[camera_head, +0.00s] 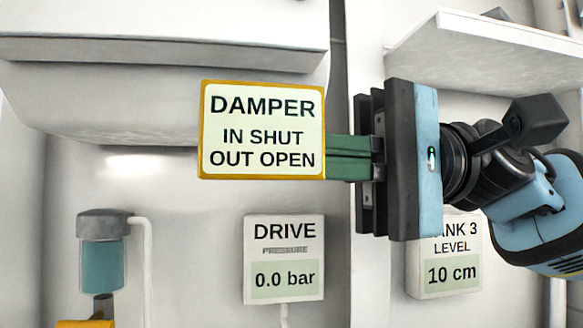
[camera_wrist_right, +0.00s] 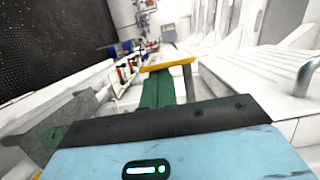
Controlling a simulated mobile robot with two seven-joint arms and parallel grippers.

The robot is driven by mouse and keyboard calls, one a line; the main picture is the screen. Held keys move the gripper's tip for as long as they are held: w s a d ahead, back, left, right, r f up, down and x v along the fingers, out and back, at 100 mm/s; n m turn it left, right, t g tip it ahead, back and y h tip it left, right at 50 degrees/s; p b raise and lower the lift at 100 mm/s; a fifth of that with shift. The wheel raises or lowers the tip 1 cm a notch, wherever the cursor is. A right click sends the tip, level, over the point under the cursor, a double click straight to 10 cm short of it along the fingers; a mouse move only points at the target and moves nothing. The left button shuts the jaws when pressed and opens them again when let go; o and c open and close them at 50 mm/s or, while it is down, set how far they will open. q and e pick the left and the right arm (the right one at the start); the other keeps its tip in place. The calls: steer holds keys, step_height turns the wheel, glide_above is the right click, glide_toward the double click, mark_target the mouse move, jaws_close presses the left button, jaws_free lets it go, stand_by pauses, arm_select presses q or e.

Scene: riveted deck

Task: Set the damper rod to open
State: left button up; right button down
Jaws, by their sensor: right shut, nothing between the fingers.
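The yellow-framed damper sign (camera_head: 262,130) reads "IN SHUT, OUT OPEN" and sits at the centre of the head view. Its yellow edge also shows in the right wrist view (camera_wrist_right: 168,64). My right gripper (camera_head: 332,157) comes in from the right with its green fingers shut together and nothing between them. The fingers reach left behind the sign's right edge, so their tips are hidden in the head view. In the right wrist view the green fingers (camera_wrist_right: 158,88) point at the sign's edge. I cannot make out the damper rod in either view. My left gripper is not in view.
A drive pressure gauge (camera_head: 284,260) reads 0.0 bar below the sign. A Tank 3 level gauge (camera_head: 452,275) reads 10 cm, partly behind my right gripper. A blue cylinder (camera_head: 102,265) stands lower left. White ledges (camera_head: 480,50) overhang at upper left and upper right.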

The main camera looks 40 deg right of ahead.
steer(key=shift+f, duration=0.1)
steer(key=shift+s, duration=0.1)
steer(key=b+v, duration=0.1)
steer(key=v, duration=0.6)
steer(key=shift+d, duration=0.4)
stand_by(0.4)
